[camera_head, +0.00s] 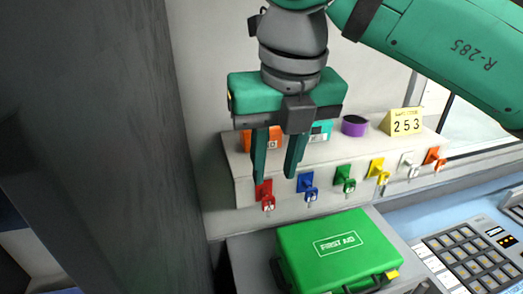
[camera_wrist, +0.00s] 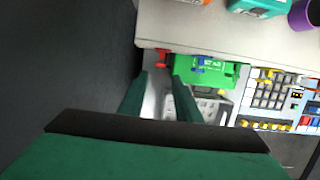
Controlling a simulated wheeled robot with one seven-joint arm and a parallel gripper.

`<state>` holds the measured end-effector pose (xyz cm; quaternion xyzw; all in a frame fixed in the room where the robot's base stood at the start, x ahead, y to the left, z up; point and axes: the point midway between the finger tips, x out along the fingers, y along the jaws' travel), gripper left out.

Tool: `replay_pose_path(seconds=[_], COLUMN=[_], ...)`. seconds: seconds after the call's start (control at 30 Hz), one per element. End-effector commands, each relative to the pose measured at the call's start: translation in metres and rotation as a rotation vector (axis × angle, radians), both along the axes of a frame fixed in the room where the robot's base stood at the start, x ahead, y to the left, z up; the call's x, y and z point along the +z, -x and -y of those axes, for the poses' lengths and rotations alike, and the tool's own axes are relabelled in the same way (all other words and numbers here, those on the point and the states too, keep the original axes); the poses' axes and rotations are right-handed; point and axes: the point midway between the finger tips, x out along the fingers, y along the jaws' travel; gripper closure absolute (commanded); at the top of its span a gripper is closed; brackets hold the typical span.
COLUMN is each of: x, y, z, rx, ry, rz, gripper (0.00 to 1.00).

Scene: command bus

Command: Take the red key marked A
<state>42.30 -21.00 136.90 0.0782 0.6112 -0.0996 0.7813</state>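The red key marked A (camera_head: 267,197) hangs on a red holder at the left end of the shelf's front face. In the wrist view a small red piece (camera_wrist: 162,58) shows at the shelf edge, just beyond the fingertips. My gripper (camera_head: 275,181) points downward, its two green fingers apart with nothing between them. In the head view its left fingertip lies just above the red key's holder; the distance in depth is hard to tell. The fingers also show in the wrist view (camera_wrist: 160,78).
Blue (camera_head: 307,187), green (camera_head: 345,179), yellow, white and orange keys hang to the right. A green first aid case (camera_head: 340,250) lies below. A dark wall (camera_head: 125,130) stands close on the left. A purple container (camera_head: 354,126) and a yellow 253 sign (camera_head: 406,122) stand on the shelf.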

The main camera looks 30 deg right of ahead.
Motion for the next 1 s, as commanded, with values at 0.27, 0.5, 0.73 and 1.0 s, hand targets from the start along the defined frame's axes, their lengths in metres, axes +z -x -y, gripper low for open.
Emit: replay_pose_path(seconds=[0.27, 0.5, 0.73, 1.0], x=[-0.016, -0.036, -0.055, -0.075], y=[-0.003, -0.008, -0.013, -0.018], z=[0.003, 0.003, 0.004, 0.005], rx=[-0.005, -0.003, -0.001, 0.001], ry=[0.002, 0.001, 0.001, 0.001], rz=[0.0, 0.0, 0.0, 0.0], gripper=[0.7, 0.7, 0.7, 0.7])
